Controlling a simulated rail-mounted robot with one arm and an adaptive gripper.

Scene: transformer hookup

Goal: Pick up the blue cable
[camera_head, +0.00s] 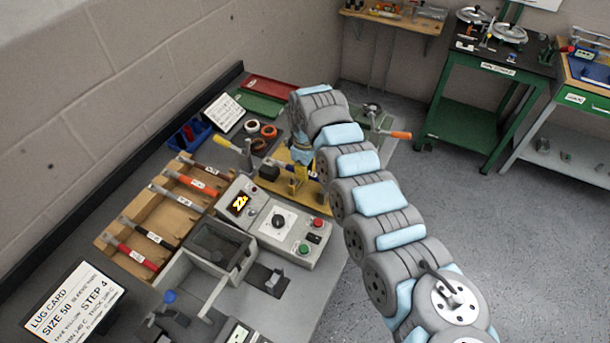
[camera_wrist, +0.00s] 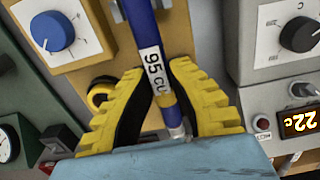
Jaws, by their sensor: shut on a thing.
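The blue cable (camera_wrist: 144,28) stands between my gripper's yellow fingers in the wrist view. It carries a white label reading "95 cu", with a yellowish band and a bare metal end below the label. My gripper (camera_wrist: 167,103) is shut on the cable near its label. In the head view my gripper (camera_head: 298,172) is over the yellow fixture at the bench's far part, and my own arm partly hides it. The cable is hard to make out there.
A wooden rack (camera_head: 112,238) holds several other cables, among them an orange and a red one. A grey control box (camera_head: 275,226) with a lit display stands beside the yellow fixture (camera_head: 268,190). A lug card (camera_head: 72,302) is at the front left.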

